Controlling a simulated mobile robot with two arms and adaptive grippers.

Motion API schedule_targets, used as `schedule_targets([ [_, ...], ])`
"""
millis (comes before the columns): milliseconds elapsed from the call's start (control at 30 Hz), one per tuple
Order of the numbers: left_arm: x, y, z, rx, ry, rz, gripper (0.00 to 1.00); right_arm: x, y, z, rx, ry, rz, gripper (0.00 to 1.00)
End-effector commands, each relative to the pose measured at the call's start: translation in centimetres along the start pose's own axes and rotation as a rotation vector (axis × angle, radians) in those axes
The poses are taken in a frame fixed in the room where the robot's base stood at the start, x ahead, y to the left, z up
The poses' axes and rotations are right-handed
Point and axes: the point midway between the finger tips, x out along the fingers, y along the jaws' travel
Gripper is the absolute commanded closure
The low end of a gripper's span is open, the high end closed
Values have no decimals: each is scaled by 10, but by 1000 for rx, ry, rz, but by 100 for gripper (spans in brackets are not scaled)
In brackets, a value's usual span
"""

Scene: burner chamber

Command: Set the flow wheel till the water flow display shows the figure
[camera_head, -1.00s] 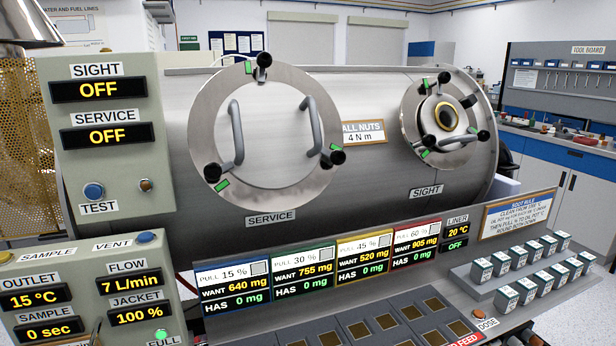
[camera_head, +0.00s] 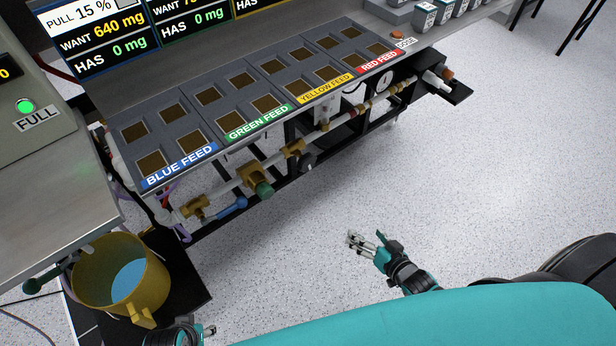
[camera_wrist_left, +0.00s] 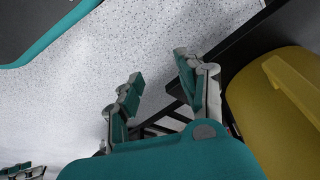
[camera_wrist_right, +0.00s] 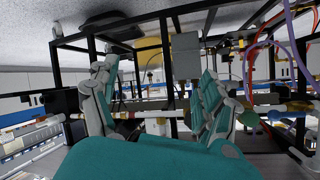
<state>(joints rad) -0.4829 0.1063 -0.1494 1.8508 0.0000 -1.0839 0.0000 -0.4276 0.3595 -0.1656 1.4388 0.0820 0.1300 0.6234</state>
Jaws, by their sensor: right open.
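Under the bench, a pipe line carries a brass valve with a green wheel-like handle (camera_head: 263,189), a blue handle (camera_head: 231,208) and a small dark round knob (camera_head: 307,160). I cannot tell which is the flow wheel. The water flow display is out of view. My right gripper (camera_head: 364,243) is open and empty above the floor, in front of and apart from the pipes. Its spread fingers show in the right wrist view (camera_wrist_right: 155,90), facing the pipework. My left gripper (camera_head: 205,333) is at the bottom edge, near the yellow bucket; its fingers stand apart in the left wrist view (camera_wrist_left: 155,85).
The yellow bucket (camera_head: 92,290), holding blue liquid, stands on a dark platform (camera_head: 185,290) at left. A bench front with coloured feed labels (camera_head: 258,123) overhangs the pipes. A round gauge (camera_head: 384,80) sits farther right. The speckled floor (camera_head: 480,180) is clear at right.

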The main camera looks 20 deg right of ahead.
Motion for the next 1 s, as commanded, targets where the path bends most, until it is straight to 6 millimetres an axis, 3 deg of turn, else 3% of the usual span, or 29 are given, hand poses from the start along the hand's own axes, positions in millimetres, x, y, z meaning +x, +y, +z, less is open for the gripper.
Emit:
schedule_targets([
  [33, -2, 0, -7, -2, 26, -2, 61, 11, -7, -10, 32, 69, -62, 20],
  [200, -55, -3, -21, -7, 68, -8, 61, 6, -52, -68, 152, 229, -259, 20],
  [400, -94, -4, -21, -9, 93, -12, 61, -10, -84, -102, 225, 302, -394, 20],
  [533, -101, -4, -26, -8, 117, -11, 61, -8, -91, -110, 236, 312, -413, 20],
  [667, -100, -2, -43, -5, 192, -8, 61, 7, -98, -116, 236, 315, -414, 20],
  [1000, -109, 7, -114, 7, 537, 9, 61, 69, -122, -139, 233, 314, -412, 20],
])
